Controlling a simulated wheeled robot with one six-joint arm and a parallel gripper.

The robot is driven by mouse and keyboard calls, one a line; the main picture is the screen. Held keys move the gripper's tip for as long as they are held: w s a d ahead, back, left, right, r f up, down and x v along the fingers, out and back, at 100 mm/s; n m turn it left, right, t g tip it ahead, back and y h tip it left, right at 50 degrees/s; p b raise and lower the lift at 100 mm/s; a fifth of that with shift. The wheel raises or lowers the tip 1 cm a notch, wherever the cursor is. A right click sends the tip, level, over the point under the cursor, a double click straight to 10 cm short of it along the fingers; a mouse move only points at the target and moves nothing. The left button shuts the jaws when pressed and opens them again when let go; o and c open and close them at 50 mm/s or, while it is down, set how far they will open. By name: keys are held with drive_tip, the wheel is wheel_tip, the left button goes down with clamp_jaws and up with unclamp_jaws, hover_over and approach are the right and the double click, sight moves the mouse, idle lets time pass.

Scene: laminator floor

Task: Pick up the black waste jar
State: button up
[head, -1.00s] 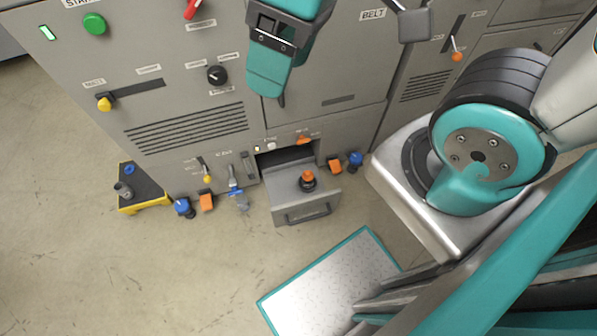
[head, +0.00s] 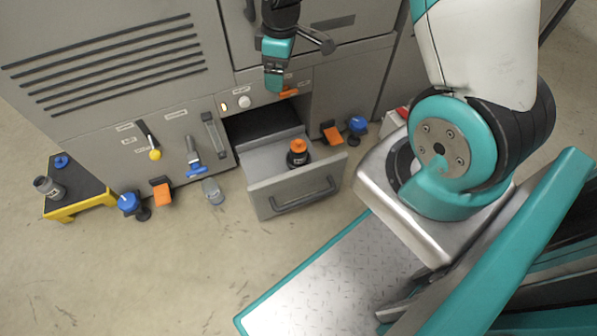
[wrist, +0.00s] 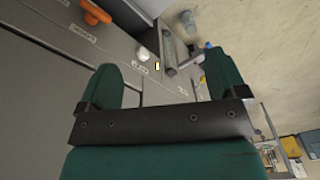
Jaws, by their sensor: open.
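A small black jar with an orange cap (head: 298,157) stands upright in the open grey drawer (head: 260,172) low in the machine's front. It carries a small light label, too small to read. My gripper (head: 275,85) hangs above and behind the drawer in the head view, in front of the machine's face. It is apart from the jar. In the wrist view my gripper (wrist: 162,82) shows two teal fingers spread apart with nothing between them. The jar is not seen in the wrist view.
A black and yellow step stool (head: 80,190) with a grey jar (head: 48,187) stands at left. A lever handle (head: 315,40) juts near my gripper. Floor in front is open.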

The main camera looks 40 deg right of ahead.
drive_tip(key=n+h+b, duration=0.1)
drive_tip(key=b, duration=0.6)
hover_over(299, 141)
wheel_tip(299, 141, down, 18)
drive_tip(key=r, duration=0.1)
wheel_tip(299, 141, down, 12)
drive_tip(key=b, duration=0.6)
drive_tip(key=shift+w+d+r+b, duration=0.1)
drive_tip(key=shift+w+b, duration=0.05)
drive_tip(key=shift+b, duration=0.15)
wheel_tip(299, 141, down, 6)
drive_tip(key=b, duration=0.5)
drive_tip(key=shift+r, duration=0.3)
drive_tip(key=c, duration=1.5)
drive_tip(key=shift+r, duration=0.1)
